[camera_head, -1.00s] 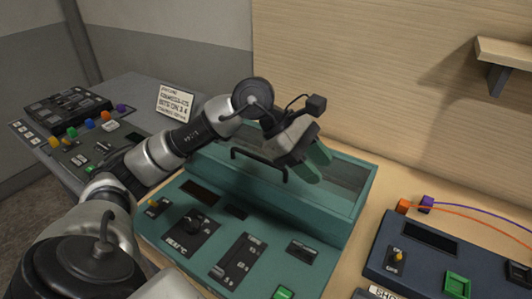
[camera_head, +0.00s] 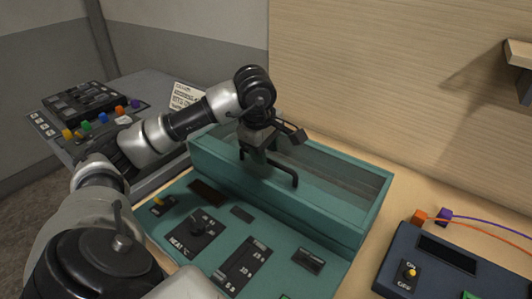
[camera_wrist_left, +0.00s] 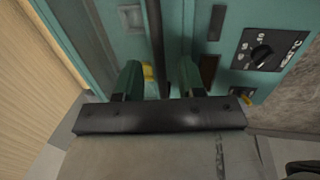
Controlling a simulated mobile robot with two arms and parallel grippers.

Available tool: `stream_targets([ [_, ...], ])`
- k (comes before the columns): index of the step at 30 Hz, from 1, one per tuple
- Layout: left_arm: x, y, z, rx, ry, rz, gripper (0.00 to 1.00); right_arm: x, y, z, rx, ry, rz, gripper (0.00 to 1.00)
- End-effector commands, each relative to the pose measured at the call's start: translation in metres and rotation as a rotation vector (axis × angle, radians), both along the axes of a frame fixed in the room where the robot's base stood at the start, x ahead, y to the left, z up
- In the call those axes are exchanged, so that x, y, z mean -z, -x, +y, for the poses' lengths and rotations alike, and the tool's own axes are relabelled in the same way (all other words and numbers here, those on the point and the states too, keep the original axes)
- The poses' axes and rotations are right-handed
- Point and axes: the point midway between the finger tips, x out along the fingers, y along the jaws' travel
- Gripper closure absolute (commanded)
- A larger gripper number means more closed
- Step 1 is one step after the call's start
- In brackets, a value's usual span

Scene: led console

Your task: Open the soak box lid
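The soak box is the raised teal box at the back of the teal console (camera_head: 330,215). Its lid (camera_head: 215,153) carries a black bar handle (camera_head: 290,174) and looks closed. My left gripper (camera_head: 258,166) points down at the handle, partly hiding it. In the left wrist view the two teal fingers of my left gripper (camera_wrist_left: 160,80) stand apart, with the dark handle bar (camera_wrist_left: 158,40) running between them. Gaps show on both sides of the bar, so the gripper is open around it. My right gripper is in no view.
The console's front panel has a knob (camera_head: 200,226) and a yellow switch (camera_head: 166,202). A dark blue unit (camera_head: 440,265) with cables stands at right. A grey console (camera_head: 75,110) and a printed card (camera_head: 185,95) are behind my left arm. A wooden wall stands behind.

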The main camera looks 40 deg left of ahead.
Motion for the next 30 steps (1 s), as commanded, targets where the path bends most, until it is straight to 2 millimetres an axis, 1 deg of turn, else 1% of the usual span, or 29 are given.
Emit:
stream_targets([
  [3, 0.011, -0.002, 0.000, 0.001, 0.001, 0.002, 0.61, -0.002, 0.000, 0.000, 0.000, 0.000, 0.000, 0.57],
  [6, 0.016, -0.003, 0.000, 0.001, 0.002, 0.000, 0.61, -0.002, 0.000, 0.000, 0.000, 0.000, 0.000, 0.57],
  [14, 0.017, -0.003, 0.000, 0.001, 0.001, -0.001, 0.61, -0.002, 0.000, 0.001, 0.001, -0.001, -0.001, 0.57],
  [17, 0.017, -0.003, 0.000, 0.001, 0.002, -0.001, 0.75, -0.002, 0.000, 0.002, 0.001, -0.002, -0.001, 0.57],
  [21, 0.017, -0.003, 0.000, 0.001, 0.002, -0.001, 0.96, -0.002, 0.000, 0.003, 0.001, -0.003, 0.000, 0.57],
  [22, 0.017, -0.003, 0.000, 0.001, 0.002, -0.001, 1.00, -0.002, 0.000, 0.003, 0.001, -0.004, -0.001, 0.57],
  [30, 0.016, -0.003, 0.000, 0.001, 0.001, -0.001, 1.00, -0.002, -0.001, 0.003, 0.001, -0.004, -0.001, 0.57],
])
